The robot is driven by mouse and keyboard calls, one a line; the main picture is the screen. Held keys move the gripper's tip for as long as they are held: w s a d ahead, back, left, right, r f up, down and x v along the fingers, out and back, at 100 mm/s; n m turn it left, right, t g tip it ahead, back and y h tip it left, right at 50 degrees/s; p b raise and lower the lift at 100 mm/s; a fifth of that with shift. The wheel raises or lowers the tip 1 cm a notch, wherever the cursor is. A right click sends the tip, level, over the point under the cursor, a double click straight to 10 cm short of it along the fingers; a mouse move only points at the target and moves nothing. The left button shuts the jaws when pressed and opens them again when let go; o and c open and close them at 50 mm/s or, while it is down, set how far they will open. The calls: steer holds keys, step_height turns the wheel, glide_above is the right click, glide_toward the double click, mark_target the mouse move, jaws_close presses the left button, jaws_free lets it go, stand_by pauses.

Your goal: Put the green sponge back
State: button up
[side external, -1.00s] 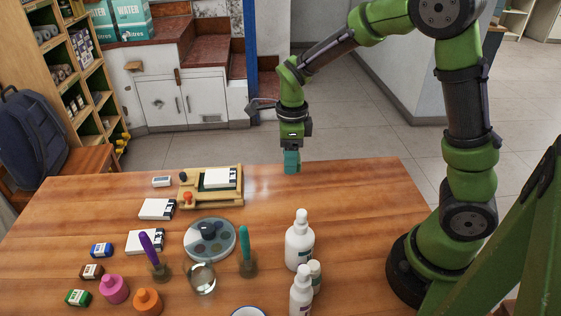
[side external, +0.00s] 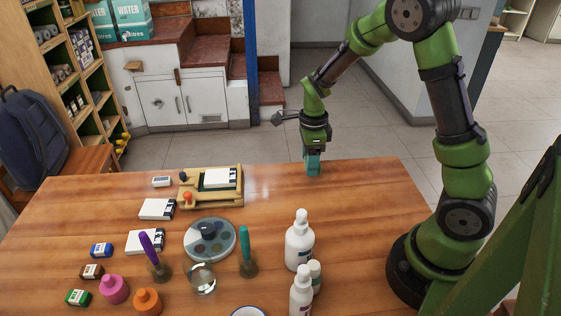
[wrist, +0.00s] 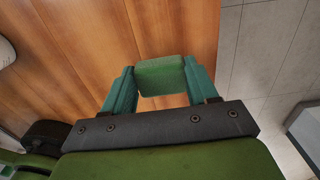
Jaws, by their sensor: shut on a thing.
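The green sponge (wrist: 160,75) shows in the wrist view as a small rounded green block between the two teal fingers. My gripper (wrist: 161,80) is shut on it. In the side external view my gripper (side external: 313,168) points down over the far edge of the wooden table (side external: 360,200), right of the wooden press frame. The sponge cannot be made out there, and I cannot tell whether it touches the table.
A wooden frame (side external: 212,186) with a white block on it stands left of my gripper. A round palette (side external: 209,240), a glass jar (side external: 202,278) and white bottles (side external: 299,240) stand nearer the front.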

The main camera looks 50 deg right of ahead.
mark_target(298, 172)
steer(key=w, duration=0.2)
steer(key=w+d, duration=0.1)
steer(key=shift+w+f, duration=0.2)
steer(key=shift+w, duration=0.2)
steer(key=shift+w+f, duration=0.2)
steer(key=shift+f, duration=1.55)
steer(key=shift+f, duration=0.2)
steer(key=o, duration=1.1)
